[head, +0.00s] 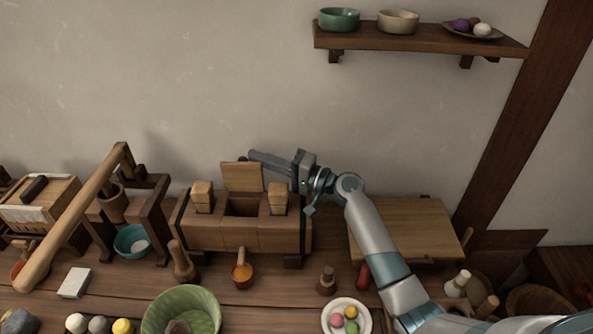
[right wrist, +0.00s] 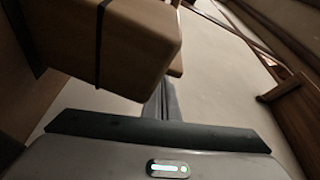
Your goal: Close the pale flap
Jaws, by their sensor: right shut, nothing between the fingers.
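The pale flap (head: 242,177) is a light wooden panel. It stands raised at the back edge of a wooden box (head: 232,240), and the box's square opening (head: 243,206) is uncovered. My right gripper (head: 252,155) is shut and empty, with its fingers pointing left, by the flap's upper right edge. I cannot tell whether it touches the flap or is just behind it. In the right wrist view the closed fingers (right wrist: 164,98) show beside a large wooden block (right wrist: 125,45) that hides much of what lies ahead. My left gripper is out of view.
Two wooden blocks (head: 202,196) (head: 279,197) flank the opening. A wooden lever press (head: 85,205) stands left and a low wooden board (head: 405,225) lies right.

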